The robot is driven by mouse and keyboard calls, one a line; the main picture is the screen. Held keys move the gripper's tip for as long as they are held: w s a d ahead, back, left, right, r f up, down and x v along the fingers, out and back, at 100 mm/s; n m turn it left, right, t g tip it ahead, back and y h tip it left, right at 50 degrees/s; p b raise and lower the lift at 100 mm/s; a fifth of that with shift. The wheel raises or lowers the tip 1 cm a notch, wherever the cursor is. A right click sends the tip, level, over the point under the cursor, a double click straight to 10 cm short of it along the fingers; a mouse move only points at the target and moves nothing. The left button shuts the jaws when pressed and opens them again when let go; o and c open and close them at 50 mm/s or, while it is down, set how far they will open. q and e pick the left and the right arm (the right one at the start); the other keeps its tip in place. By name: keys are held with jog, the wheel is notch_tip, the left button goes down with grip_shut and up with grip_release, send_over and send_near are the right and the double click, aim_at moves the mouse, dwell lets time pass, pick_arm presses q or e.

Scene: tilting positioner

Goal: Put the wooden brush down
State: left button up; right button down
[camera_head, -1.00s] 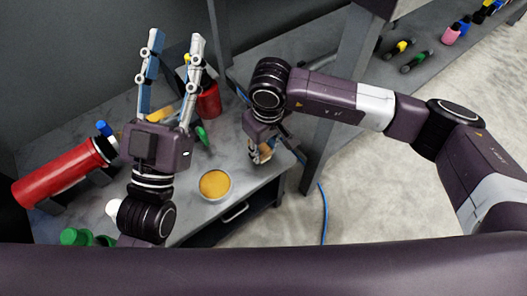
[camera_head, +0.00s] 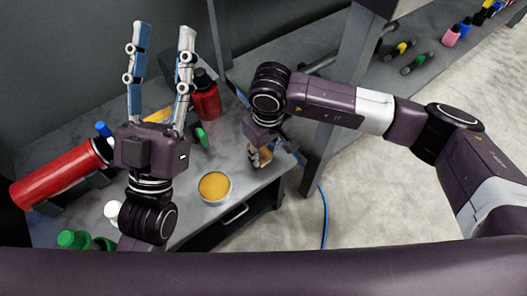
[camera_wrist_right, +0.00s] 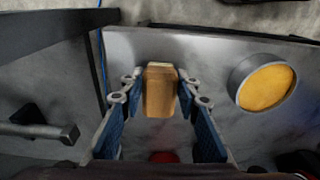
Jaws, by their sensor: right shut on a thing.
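The wooden brush shows in the right wrist view (camera_wrist_right: 160,92) as a light brown block between the two blue fingers of my right gripper (camera_wrist_right: 160,78). In the head view the brush (camera_head: 261,157) is mostly hidden under my right gripper (camera_head: 263,149), low over the right front part of the grey bench (camera_head: 245,178). I cannot tell whether it touches the bench. My right gripper is shut on the brush. My left gripper (camera_head: 162,27) is open and empty, its fingers spread and pointing to the back of the bench.
A round tin with a yellow top (camera_head: 215,187) stands left of the brush. A red cylinder (camera_head: 62,175) lies at the left. A red bottle (camera_head: 206,97) stands behind, with a green item (camera_head: 202,137) near it. A bench post (camera_head: 340,90) rises to the right of my right gripper.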

aim_at(264, 152)
jog(key=c, duration=1.5)
grip_release()
pick_arm(q)
jog(key=shift+s+r, duration=0.15)
pick_arm(e)
jog(key=shift+o, duration=0.2)
pick_arm(q)
jog(key=shift+d, duration=0.1)
pick_arm(e)
notch_tip(264, 152, up, 5)
jog(key=shift+s+d+f+p, duration=0.1)
jog(key=shift+f+p, duration=0.05)
jog(key=shift+p, duration=0.7)
pick_arm(q)
jog(key=w+f+g+y+p, duration=0.1)
jog(key=w+f+g, duration=0.2)
jog(key=f, duration=0.5)
jog(key=w+f+g+y, duration=0.2)
jog(key=f+g, duration=0.3)
jog(key=f, duration=0.3)
jog(key=shift+w+a+g+p, duration=0.25)
jog(key=shift+w+g+p, duration=0.1)
jog(key=shift+w, duration=0.3)
pick_arm(e)
notch_tip(264, 152, up, 8)
jog(key=shift+s+d+f, duration=0.2)
jog(key=shift+s, duration=0.15)
